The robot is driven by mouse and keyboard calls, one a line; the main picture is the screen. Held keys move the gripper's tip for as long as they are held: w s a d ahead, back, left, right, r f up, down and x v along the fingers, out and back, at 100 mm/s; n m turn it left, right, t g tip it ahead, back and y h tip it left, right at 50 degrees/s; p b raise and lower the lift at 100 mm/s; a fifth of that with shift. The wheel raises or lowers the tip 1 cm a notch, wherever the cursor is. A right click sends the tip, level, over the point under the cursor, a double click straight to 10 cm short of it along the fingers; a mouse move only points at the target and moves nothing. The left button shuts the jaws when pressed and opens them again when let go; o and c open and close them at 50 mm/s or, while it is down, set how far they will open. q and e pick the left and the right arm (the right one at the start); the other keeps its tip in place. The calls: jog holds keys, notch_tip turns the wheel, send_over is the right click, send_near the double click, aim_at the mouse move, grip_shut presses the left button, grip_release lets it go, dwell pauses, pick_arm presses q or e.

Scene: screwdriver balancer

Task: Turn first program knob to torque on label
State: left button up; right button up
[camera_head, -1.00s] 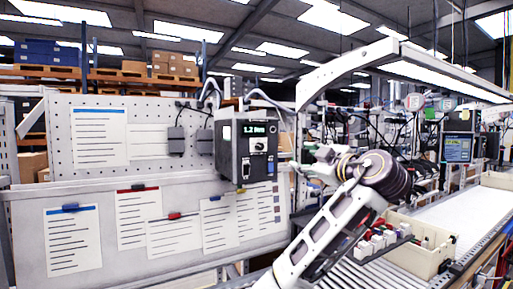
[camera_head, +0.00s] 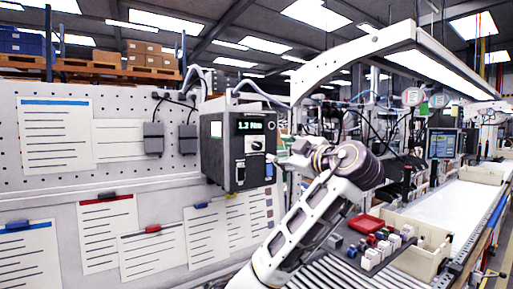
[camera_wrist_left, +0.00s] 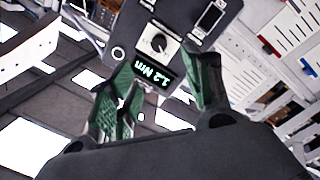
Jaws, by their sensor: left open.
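The dark grey control box (camera_head: 212,160) hangs at the right end of the pegboard, its green display reading about 1.2 Nm. A pale plate with a round knob (camera_head: 257,144) is below the display. The knob (camera_wrist_left: 158,43) and the display (camera_wrist_left: 153,76) also show upside down in the left wrist view. My left gripper (camera_head: 283,160) is just right of the box front. In the wrist view its green fingers (camera_wrist_left: 168,62) are open and empty, apart from the knob, with the box beyond them. A small pale label (camera_head: 216,129) on the box's side is unreadable. My right gripper is not in view.
Instruction sheets (camera_head: 55,135) hang on the pegboard and the sloped panel. A white arched frame (camera_head: 375,45) spans above.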

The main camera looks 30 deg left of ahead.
aim_at(259, 146)
pick_arm(q)
jog(key=shift+p+x, duration=2.4)
jog(key=shift+x, duration=4.35)
jog(key=c, duration=1)
jog(key=shift+c, duration=0.2)
